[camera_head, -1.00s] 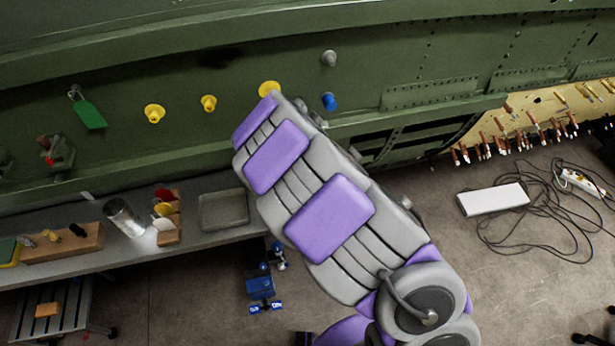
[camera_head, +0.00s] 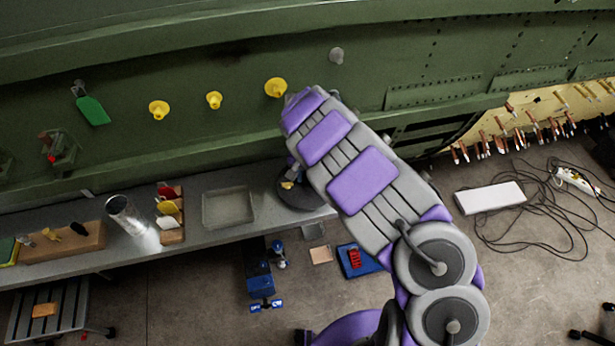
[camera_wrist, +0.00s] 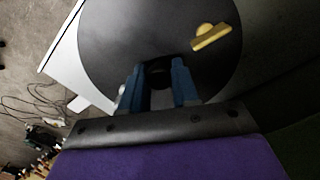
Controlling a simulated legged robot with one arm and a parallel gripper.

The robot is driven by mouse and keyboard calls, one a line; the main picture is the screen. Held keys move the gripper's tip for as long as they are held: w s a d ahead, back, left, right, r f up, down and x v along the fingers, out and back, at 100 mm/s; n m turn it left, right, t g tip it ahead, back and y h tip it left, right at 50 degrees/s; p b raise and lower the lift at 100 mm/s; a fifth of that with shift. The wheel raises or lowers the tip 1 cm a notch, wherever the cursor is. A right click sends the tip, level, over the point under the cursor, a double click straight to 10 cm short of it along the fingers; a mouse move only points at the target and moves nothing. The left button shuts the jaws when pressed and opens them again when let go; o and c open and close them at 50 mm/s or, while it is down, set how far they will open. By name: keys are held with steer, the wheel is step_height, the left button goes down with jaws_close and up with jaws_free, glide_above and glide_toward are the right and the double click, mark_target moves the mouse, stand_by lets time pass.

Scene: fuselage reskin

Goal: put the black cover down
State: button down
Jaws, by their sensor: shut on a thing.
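The black cover (camera_wrist: 110,40) is a large round dark disc that fills the upper middle of the wrist view. My gripper (camera_wrist: 158,72) has its two blue fingers shut on the cover's small dark central knob. In the head view the cover (camera_head: 298,198) shows as a dark disc in front of the bench's right part, partly behind my arm. Whether it touches the bench top or hangs above it, I cannot tell. A yellow piece (camera_wrist: 210,36) shows on or over the disc in the wrist view.
The grey bench (camera_head: 200,238) carries a grey tray (camera_head: 228,208), a clear jar (camera_head: 122,212) and wooden blocks. The green fuselage with yellow plugs (camera_head: 214,100) rises behind. Blue items (camera_head: 357,262) lie on the floor below. Cables and a white box (camera_head: 490,198) are at right.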

steer(key=shift+f, duration=0.5)
steer(key=shift+d+r, duration=0.15)
steer(key=shift+d, duration=0.25)
steer(key=c, duration=1.2)
jaws_free()
steer(key=shift+d, duration=0.35)
steer(key=shift+o, duration=0.7)
steer(key=shift+d, duration=0.3)
steer(key=shift+o, duration=1.1)
steer(key=shift+a, duration=0.6)
steer(key=shift+a+r, duration=0.2)
steer(key=shift+a, duration=0.15)
steer(key=r, duration=0.2)
steer(key=d+r, duration=0.1)
steer(key=r, duration=0.4)
steer(key=shift+w+d, duration=0.1)
steer(key=shift+d, duration=0.15)
steer(key=r, duration=0.2)
steer(key=a+r, duration=0.1)
steer(key=r, duration=0.1)
steer(key=shift+r, duration=0.3)
